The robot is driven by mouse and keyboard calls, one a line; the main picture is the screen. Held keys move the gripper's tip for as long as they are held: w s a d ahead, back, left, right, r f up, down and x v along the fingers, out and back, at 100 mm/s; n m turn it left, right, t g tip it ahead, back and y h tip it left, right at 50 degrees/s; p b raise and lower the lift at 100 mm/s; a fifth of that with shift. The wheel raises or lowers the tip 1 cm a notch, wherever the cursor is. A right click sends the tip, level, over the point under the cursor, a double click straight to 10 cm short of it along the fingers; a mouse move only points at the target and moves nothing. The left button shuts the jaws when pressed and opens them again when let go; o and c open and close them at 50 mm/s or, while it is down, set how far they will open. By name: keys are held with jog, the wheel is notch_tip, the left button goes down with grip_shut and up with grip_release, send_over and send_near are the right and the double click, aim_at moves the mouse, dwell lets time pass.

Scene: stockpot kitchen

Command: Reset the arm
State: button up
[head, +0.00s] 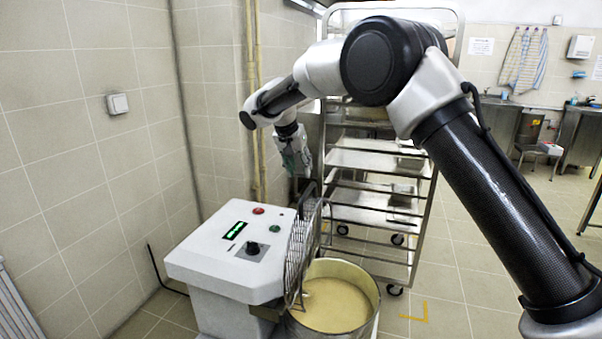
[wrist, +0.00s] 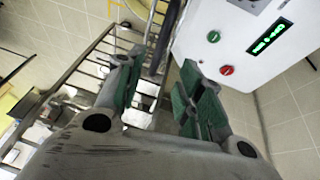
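My arm reaches from the right across the head view and bends down at its end. My gripper (head: 296,162) hangs above the white mixer machine (head: 236,248), close to the top of the wire guard (head: 299,247). In the wrist view, the two green-padded fingers of my gripper (wrist: 160,92) stand apart with nothing held between them. I cannot tell whether a finger touches the guard. The mixer's panel shows a lit green display (wrist: 270,36), a red button (wrist: 226,70) and a green button (wrist: 213,36).
A steel pot (head: 366,300) of pale batter stands below the guard. A wheeled metal rack (head: 425,215) stands behind my arm. A tiled wall with a light switch (head: 118,104) is on the left. Open floor lies to the right, with sinks (head: 500,100) farther back.

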jog(key=s+d+f+n+g, duration=0.2)
jog(key=s+d+f+n, duration=0.3)
jog(key=s+n, duration=0.15)
jog(key=s+d+r+m, duration=0.1)
jog(key=s+d+r, duration=0.3)
jog(key=s+d, duration=0.8)
jog(key=s+d+r+m+t+y, duration=0.1)
jog(key=s+d+r, duration=0.4)
jog(key=s+d, duration=0.7)
jog(key=s+d+r+m+t+y, duration=0.1)
jog(key=s+d+r, duration=0.4)
jog(key=s+d, duration=0.7)
jog(key=shift+s+d+m, duration=0.3)
jog(key=shift+d+m, duration=0.05)
jog(key=shift+d, duration=0.7)
jog(key=shift+r, duration=0.1)
